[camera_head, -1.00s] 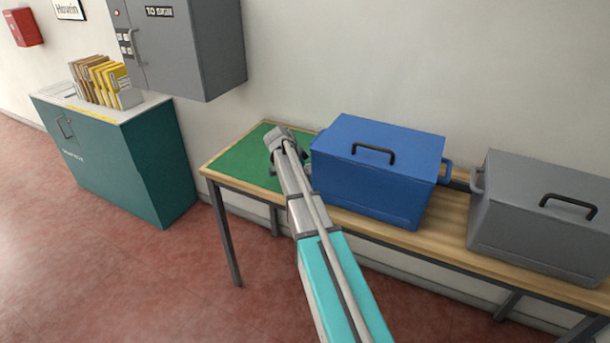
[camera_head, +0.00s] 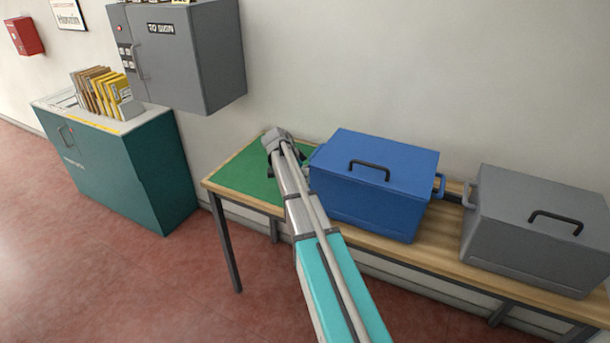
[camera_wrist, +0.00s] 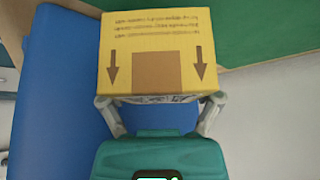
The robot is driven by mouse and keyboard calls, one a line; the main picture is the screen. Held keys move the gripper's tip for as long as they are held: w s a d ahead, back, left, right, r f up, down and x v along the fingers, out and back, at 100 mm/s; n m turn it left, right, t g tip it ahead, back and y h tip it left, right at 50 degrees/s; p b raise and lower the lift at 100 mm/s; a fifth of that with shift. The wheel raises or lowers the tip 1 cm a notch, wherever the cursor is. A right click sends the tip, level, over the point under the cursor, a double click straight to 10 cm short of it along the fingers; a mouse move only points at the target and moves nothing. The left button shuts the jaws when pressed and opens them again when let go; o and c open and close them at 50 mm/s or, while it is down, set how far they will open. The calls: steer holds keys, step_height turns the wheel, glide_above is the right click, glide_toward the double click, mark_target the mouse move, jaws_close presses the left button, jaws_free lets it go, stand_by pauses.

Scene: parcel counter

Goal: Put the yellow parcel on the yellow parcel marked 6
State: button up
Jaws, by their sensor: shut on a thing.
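My gripper (camera_wrist: 160,99) is shut on a yellow parcel (camera_wrist: 190,28), with a finger at each side of it in the wrist view. The parcel's visible face has dark printed lines, two brown arrows and a brown patch. In the head view my gripper (camera_head: 274,152) is over the green mat (camera_head: 240,176), beside the left end of the blue box; the parcel is hidden there behind my arm. No parcel marked 6 can be made out in either view.
The blue box (camera_head: 375,190) with a black handle stands close right of my arm on the wooden table (camera_head: 436,239). A grey box (camera_head: 540,230) stands further right. A grey wall cabinet (camera_head: 190,60) hangs behind left. A teal cabinet (camera_head: 120,175) holds envelopes (camera_head: 100,92).

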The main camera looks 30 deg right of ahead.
step_height(320, 180, up, 2)
steer(key=shift+r+p, duration=0.1)
steer(key=shift+p, duration=0.6)
steer(key=w+a, duration=0.4)
steer(key=w, duration=0.1)
steer(key=w+a, duration=0.4)
steer(key=w, duration=0.1)
steer(key=w+a, duration=0.4)
steer(key=w, duration=0.1)
steer(key=shift+w+f, duration=0.25)
step_height(320, 180, up, 22)
steer(key=p, duration=2.1)
steer(key=shift+f, duration=0.2)
steer(key=shift+a, duration=0.2)
